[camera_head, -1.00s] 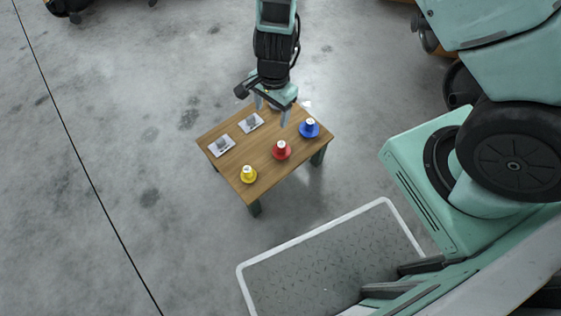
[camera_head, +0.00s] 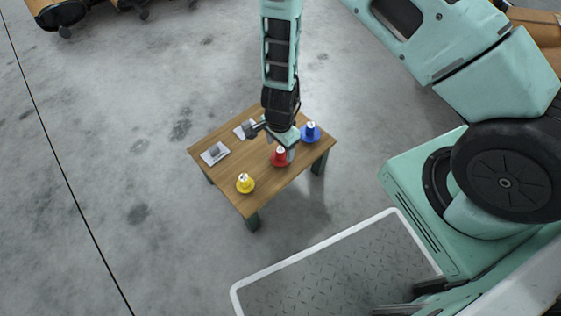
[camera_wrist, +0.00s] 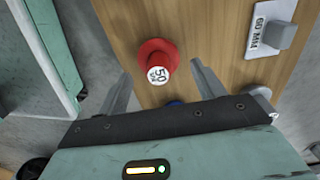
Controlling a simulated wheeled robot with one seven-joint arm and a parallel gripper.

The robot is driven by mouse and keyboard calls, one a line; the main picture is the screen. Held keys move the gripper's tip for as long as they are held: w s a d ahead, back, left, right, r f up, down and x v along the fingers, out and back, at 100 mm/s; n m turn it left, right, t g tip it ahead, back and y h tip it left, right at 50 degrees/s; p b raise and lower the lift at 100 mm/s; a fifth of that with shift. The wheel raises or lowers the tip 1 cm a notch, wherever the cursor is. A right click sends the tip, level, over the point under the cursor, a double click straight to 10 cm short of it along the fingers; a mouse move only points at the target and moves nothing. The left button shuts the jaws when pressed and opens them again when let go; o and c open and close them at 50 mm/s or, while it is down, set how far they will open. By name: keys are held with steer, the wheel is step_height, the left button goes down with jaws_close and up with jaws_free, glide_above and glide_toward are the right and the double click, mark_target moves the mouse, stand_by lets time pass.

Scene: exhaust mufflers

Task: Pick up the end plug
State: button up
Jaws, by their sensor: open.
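Three flanged plugs stand along one side of the wooden table (camera_head: 232,195): yellow (camera_head: 245,183), red (camera_head: 280,158) and blue (camera_head: 310,132). The task does not say which is the end plug. My gripper (camera_head: 287,150) is open above the table, close to the red plug and partly covering it. In the wrist view the red plug (camera_wrist: 158,55), its white top marked "50 MM", lies ahead between the two spread fingers (camera_wrist: 160,70), touching neither as far as I can see. A sliver of the blue plug (camera_wrist: 175,102) shows behind the gripper body.
Two pale plates with grey blocks lie along the table's other side, one at the left (camera_head: 214,154) and one partly behind my arm (camera_head: 241,128). The wrist view shows one plate marked "60 MM" (camera_wrist: 262,22). Concrete floor surrounds the table.

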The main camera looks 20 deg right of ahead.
mark_target(281, 155)
step_height(281, 155, down, 5)
steer(key=b, duration=0.3)
steer(key=shift+s+f, duration=0.15)
steer(key=shift+f, duration=0.05)
steer(key=shift+r, duration=0.1)
steer(key=c, duration=0.7)
